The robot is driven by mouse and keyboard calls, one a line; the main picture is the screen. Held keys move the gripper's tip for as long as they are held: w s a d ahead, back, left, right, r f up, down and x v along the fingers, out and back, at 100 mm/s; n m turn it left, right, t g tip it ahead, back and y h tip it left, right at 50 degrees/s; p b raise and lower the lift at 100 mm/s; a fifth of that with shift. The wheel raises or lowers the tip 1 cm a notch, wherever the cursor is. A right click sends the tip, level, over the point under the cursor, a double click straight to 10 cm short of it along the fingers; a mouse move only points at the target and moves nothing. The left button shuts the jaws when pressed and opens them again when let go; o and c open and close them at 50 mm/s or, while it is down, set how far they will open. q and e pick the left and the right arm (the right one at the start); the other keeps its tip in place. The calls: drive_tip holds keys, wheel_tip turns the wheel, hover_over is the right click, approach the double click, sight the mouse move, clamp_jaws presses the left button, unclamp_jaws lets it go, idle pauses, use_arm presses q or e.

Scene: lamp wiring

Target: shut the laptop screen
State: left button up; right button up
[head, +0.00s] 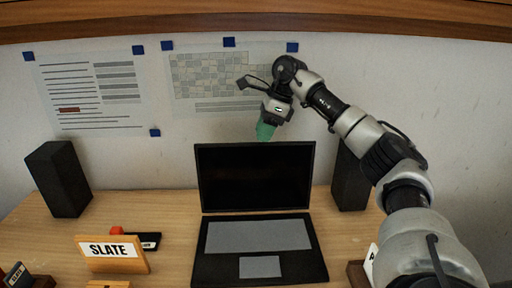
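A black laptop stands on the wooden desk in the middle of the head view. Its screen (255,177) is up, leaning slightly back, and dark. Its base (260,248) lies flat, with a grey keyboard area and touchpad toward me. My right gripper (265,131) hangs above the top edge of the screen, pointing down, with green fingers. It looks just above or behind the screen edge; I cannot tell the exact depth. The fingers appear as one green shape, so any gap between them is hidden. My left gripper is not in view.
Black speakers stand left (60,178) and right (350,180) of the laptop, the right one partly behind my arm. A wooden SLATE sign (112,254) and small blocks lie at the front left. A wooden shelf edge (200,20) runs overhead; papers hang on the wall.

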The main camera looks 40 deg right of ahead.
sight(256, 163)
drive_tip(key=p+x, duration=0.1)
drive_tip(key=x, duration=0.4)
drive_tip(key=shift+a+f, duration=0.1)
drive_tip(key=shift+f, duration=0.2)
clamp_jaws()
